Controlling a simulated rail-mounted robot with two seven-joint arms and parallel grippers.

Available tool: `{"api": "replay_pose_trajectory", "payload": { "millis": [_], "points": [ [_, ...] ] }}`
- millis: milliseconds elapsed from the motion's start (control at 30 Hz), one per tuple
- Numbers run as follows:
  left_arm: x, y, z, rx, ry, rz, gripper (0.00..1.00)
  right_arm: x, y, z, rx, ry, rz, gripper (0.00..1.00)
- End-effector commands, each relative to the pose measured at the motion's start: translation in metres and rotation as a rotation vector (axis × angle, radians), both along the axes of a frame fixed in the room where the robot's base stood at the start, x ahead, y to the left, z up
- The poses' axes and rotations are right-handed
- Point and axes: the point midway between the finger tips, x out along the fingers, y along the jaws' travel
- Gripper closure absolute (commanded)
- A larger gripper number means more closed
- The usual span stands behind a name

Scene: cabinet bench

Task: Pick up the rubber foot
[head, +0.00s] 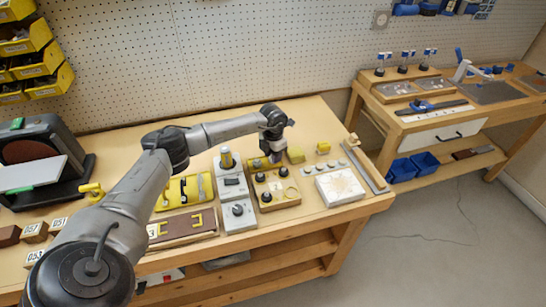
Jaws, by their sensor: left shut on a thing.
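My left gripper (275,156) reaches over the bench from the left and points down at the back edge of a small wooden tray (290,199). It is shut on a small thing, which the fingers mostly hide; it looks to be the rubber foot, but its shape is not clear. Several small black round pieces stand on the tray, one at its front left (266,197) and one near its back right (283,172). A ring lies at the tray's right. My right gripper is not in view.
Left of the tray stands a grey switch box (238,213). Yellow blocks (295,155) stand just right of the gripper. A white plate fixture (340,187) lies farther right. A second bench (440,112) stands beyond a floor gap. The pegboard wall is behind.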

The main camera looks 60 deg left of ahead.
Motion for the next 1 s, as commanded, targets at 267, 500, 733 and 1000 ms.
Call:
{"api": "replay_pose_trajectory", "payload": {
  "millis": [267, 500, 733, 1000],
  "points": [
    [0.008, -0.019, 0.048, -0.003, -0.003, -0.006, 0.88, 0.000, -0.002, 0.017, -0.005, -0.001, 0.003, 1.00],
    [0.025, -0.062, 0.076, -0.002, -0.002, -0.004, 0.88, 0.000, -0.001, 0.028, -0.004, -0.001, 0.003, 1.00],
    [0.037, -0.092, 0.094, -0.001, -0.001, -0.002, 0.88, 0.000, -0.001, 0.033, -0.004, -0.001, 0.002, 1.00],
    [0.042, -0.107, 0.103, 0.000, -0.001, 0.000, 0.88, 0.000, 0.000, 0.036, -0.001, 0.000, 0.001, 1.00]
  ]
}}
